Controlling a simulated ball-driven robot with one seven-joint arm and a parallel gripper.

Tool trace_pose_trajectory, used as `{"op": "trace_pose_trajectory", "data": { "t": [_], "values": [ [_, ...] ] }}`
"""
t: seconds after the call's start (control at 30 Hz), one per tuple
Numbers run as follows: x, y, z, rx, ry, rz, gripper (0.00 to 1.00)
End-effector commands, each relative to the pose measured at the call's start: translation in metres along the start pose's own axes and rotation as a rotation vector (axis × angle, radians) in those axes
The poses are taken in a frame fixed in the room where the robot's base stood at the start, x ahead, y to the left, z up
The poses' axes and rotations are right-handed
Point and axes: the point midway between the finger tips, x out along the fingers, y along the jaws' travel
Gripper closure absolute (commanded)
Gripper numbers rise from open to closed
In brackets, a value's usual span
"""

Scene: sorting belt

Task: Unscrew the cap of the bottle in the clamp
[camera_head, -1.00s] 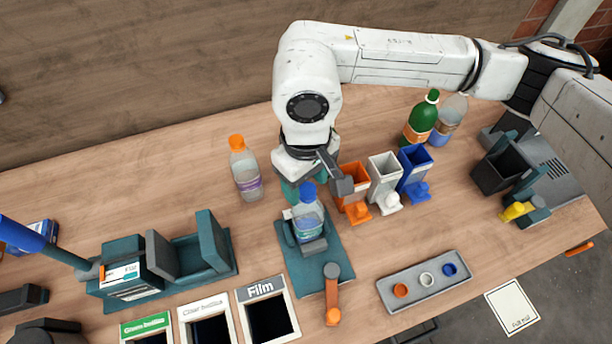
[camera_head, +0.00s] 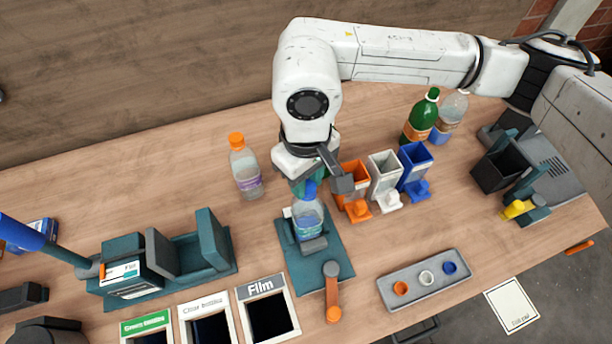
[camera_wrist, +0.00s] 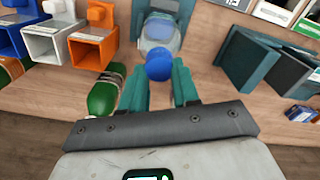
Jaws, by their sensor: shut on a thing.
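The clear bottle (camera_head: 309,222) with a blue label stands upright in the teal clamp (camera_head: 290,262) on the table. Its blue cap (camera_wrist: 159,65) is between the two teal fingers of my gripper (camera_wrist: 160,82) in the wrist view, and the fingers are shut on it. In the head view my gripper (camera_head: 308,186) is right above the bottle and partly covers the cap. The bottle's body shows in the wrist view (camera_wrist: 158,28), in the clamp. The clamp's lever (camera_head: 332,290) with an orange knob points to the front.
An orange-capped bottle (camera_head: 245,170) stands left of the clamp. Orange (camera_head: 352,180), white (camera_head: 384,176) and blue (camera_head: 415,168) bins stand close on the right. A grey tray (camera_head: 425,283) with several caps lies front right. The Film opening (camera_head: 268,316) is at the front.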

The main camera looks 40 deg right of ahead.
Motion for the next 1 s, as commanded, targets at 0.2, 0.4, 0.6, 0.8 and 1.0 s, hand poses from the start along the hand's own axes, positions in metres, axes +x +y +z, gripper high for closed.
{"op": "trace_pose_trajectory", "data": {
  "t": [0.2, 0.4, 0.6, 0.8, 1.0],
  "values": [
    [0.0030, 0.0004, -0.0001, -0.066, 0.001, 0.002, 0.99],
    [0.0029, 0.0002, -0.0001, -0.134, 0.000, 0.002, 0.99],
    [0.0028, 0.0001, -0.0003, -0.206, 0.001, 0.002, 0.99],
    [0.0026, 0.0003, -0.0003, -0.282, 0.001, 0.002, 0.99],
    [0.0026, 0.0003, -0.0003, -0.364, 0.001, 0.003, 0.99]
  ]
}}
